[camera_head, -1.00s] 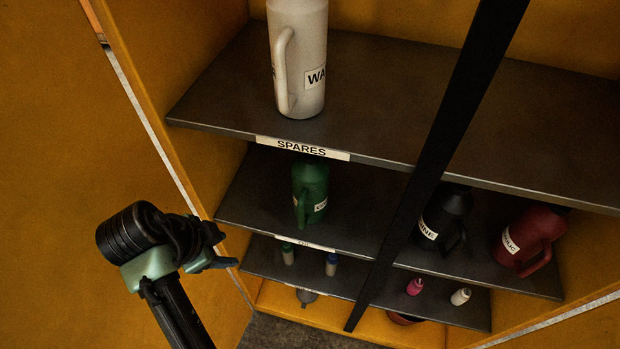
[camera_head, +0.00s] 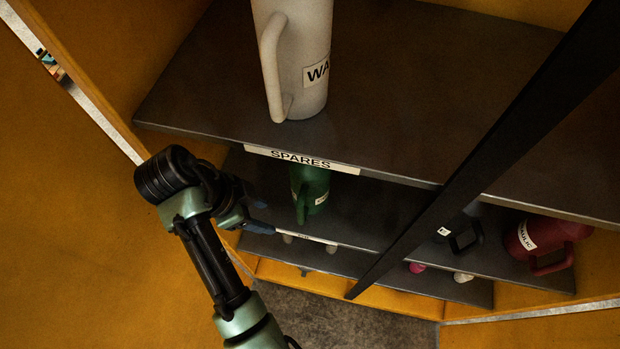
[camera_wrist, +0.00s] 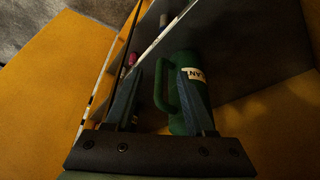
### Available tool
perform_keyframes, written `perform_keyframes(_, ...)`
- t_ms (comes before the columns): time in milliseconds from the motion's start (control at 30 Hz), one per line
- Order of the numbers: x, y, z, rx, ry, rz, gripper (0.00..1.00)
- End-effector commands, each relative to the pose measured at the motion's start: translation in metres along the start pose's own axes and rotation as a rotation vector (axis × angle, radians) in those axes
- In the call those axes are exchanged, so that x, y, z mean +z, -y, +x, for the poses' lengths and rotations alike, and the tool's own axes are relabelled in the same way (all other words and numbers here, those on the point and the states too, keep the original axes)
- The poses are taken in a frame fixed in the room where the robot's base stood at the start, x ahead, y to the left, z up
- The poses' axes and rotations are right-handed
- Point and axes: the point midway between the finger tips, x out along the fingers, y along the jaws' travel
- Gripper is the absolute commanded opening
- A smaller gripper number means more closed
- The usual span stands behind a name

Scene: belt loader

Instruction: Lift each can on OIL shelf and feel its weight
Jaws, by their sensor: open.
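The green can (camera_head: 315,188) with a white label stands upright on the OIL shelf (camera_head: 360,212), below the SPARES shelf, which hides its top in the head view. A black can (camera_head: 463,232) and a red can (camera_head: 540,236) are on the same level right of a dark post. My gripper (camera_head: 262,216) is open and empty, left of the green can near the shelf's front edge. In the wrist view, the green can (camera_wrist: 184,68) is ahead of my open gripper (camera_wrist: 160,70). Its handle shows between the fingers, and the right finger overlaps its body. I cannot tell any contact.
The SPARES shelf (camera_head: 400,80) overhangs and carries a large white jug (camera_head: 300,60). The dark diagonal post (camera_head: 480,160) crosses in front of the shelves. A yellow panel (camera_head: 70,200) is at left. Small bottles, including a pink one (camera_head: 417,267), sit on the lower shelf.

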Motion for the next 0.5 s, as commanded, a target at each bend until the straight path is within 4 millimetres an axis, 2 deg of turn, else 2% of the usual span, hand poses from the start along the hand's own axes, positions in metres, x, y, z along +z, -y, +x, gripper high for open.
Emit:
perform_keyframes(100,-0.024,0.0,0.013,0.0,0.0,0.007,0.55)
perform_keyframes(233,-0.043,0.001,0.02,-0.001,0.0,0.004,0.55)
perform_keyframes(500,-0.054,0.0,0.03,0.002,0.0,-0.001,0.55)
